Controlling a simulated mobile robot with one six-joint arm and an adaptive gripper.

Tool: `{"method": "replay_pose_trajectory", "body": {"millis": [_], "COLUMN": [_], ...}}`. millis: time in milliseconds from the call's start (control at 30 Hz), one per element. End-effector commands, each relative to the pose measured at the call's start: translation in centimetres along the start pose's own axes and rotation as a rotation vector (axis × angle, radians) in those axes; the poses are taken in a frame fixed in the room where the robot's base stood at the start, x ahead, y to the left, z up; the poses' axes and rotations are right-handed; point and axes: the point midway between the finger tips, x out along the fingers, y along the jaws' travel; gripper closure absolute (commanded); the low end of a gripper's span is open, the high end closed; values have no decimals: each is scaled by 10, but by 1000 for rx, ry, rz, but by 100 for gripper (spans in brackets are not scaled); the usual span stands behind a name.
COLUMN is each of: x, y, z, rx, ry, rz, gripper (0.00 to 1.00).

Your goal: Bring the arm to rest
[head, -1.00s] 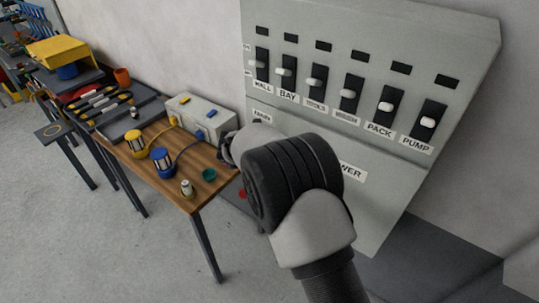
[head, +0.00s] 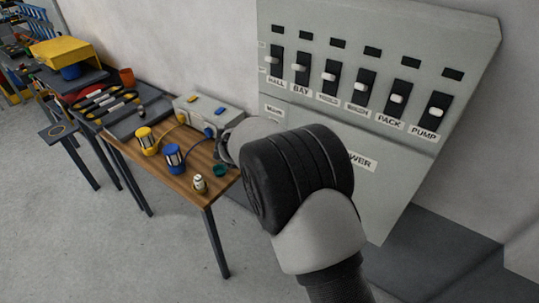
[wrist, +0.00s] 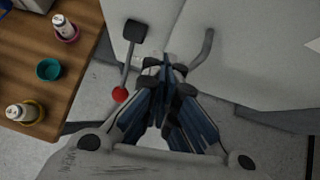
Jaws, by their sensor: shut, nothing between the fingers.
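My gripper (wrist: 165,78) shows in the wrist view, with its blue and black fingers together and nothing between them. It hangs in front of the grey panel's lower part, between a lever with a red knob (wrist: 121,95) on the left and a grey curved handle (wrist: 207,48) on the right. I see no contact with either, though depth is hard to judge. In the head view my bent arm (head: 300,180) covers the lower left of the panel and hides my gripper.
A grey switch panel (head: 430,60) with a row of labelled switches stands right of the arm. Open floor (head: 90,240) lies at front left.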

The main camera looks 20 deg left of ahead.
Motion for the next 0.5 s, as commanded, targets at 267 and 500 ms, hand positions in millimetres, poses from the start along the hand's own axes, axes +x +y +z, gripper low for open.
{"method": "replay_pose_trajectory", "body": {"millis": [267,500], "x": [-51,-64], "y": [2,2], "z": [0,-2], "rx": [1,1], "ry": [3,5], "rz": [-6,-9], "gripper": [100,100]}}
